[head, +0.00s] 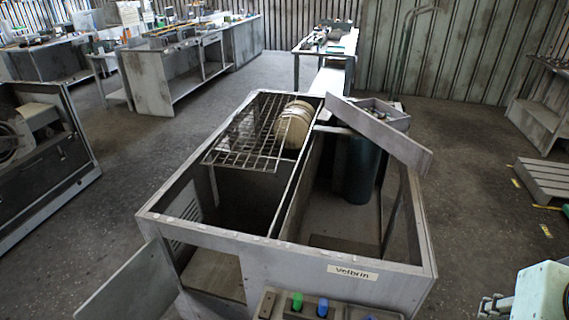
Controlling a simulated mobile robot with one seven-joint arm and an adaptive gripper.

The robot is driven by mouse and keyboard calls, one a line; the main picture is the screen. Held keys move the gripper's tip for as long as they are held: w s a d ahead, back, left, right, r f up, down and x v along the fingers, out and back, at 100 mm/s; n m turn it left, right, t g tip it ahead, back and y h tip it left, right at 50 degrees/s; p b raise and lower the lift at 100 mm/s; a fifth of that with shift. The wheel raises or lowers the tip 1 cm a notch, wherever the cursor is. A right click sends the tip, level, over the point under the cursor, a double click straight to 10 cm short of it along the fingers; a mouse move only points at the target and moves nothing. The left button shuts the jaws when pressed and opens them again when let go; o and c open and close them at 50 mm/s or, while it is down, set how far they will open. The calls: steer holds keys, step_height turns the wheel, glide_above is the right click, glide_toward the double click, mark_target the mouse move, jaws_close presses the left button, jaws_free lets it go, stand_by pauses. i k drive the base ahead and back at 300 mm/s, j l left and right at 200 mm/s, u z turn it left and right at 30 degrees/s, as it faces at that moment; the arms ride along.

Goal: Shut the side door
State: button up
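The grey blower housing (330,258) stands in the middle of the head view, open at the top, with a "Velbrin" label on its front wall. A flat grey door panel (128,284) stands out from the housing's front left corner, swung open, and the opening (212,272) beside it shows the dark inside. My gripper (494,307) shows only in part at the bottom right, by a white and teal link of my arm. It is well right of the door, and its fingers cannot be made out.
A wire grate (243,140) and a tan drum (293,125) sit at the housing's back left. A slanted grey panel (385,138) crosses its back right, near a dark green cylinder (363,170). A box with green and blue buttons (310,307) stands at the front.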

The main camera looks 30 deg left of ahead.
mark_target(144, 288)
steer(key=k+j, duration=0.15)
steer(key=j, duration=0.4)
steer(key=k+j, duration=0.15)
steer(key=j, duration=0.45)
steer(key=k+j, duration=0.1)
steer(key=j, duration=0.45)
steer(key=k+j, duration=0.15)
steer(key=j, duration=0.4)
steer(key=k+j, duration=0.15)
steer(key=j, duration=0.45)
steer(key=k+j, duration=0.15)
steer(key=j, duration=0.4)
steer(key=k+j, duration=0.15)
steer(key=j, duration=0.45)
steer(key=k+j, duration=0.1)
steer(key=j, duration=0.45)
steer(key=k+j, duration=0.1)
steer(key=k, duration=0.35)
steer(key=j+u, duration=0.1)
steer(key=u, duration=0.15)
steer(key=k+j+u, duration=0.1)
steer(key=u, duration=0.15)
